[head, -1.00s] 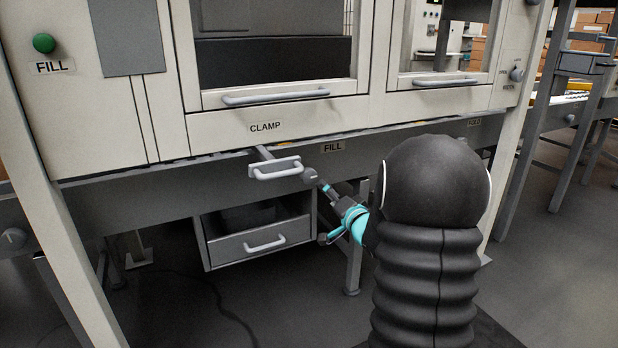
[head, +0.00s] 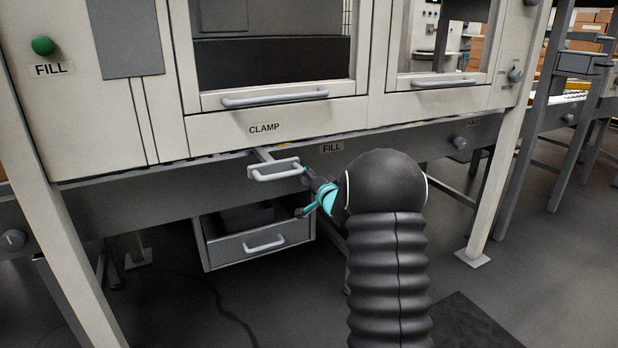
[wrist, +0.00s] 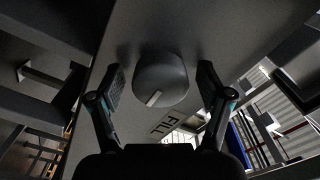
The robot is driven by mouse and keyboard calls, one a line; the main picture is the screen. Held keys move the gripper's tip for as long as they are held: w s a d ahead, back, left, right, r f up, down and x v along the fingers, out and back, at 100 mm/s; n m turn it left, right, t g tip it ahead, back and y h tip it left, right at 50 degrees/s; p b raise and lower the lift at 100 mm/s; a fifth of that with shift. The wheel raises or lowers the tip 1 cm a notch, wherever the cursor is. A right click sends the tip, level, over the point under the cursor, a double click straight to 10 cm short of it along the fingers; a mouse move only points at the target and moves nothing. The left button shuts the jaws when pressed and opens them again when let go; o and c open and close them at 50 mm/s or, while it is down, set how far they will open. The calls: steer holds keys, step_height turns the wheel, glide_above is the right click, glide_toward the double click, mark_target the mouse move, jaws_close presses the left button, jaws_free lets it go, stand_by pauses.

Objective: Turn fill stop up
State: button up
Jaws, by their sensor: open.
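The FILL stop knob (wrist: 160,78) is a dark round knob with a pale pointer mark on its lower edge in the wrist view, tilted a little. The FILL label (wrist: 170,128) is below it there and also shows in the head view (head: 332,147). My gripper (wrist: 160,68) is open, with one finger on each side of the knob and a visible gap to each. In the head view my gripper (head: 311,184) is at the under-bench rail, and it mostly hides the knob.
A CLAMP handle (head: 274,172) sticks out just left of my gripper. Below it is an open grey drawer (head: 235,247). Another knob (head: 460,142) is on the rail farther right. A green FILL button (head: 43,45) is at upper left. A leg (head: 490,205) stands at right.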

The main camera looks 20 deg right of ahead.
steer(key=c, duration=1.2)
steer(key=shift+o, duration=0.2)
steer(key=n+b, duration=0.1)
steer(key=n, duration=0.1)
steer(key=n+b, duration=0.1)
steer(key=b, duration=0.1)
steer(key=shift+f+n, duration=0.2)
steer(key=shift+n, duration=0.2)
steer(key=n+b, duration=0.4)
steer(key=n, duration=0.1)
steer(key=shift+n, duration=0.3)
steer(key=n+b, duration=0.3)
steer(key=n, duration=0.1)
steer(key=shift+r, duration=0.1)
steer(key=shift+r+n, duration=0.1)
steer(key=shift+n, duration=2.1)
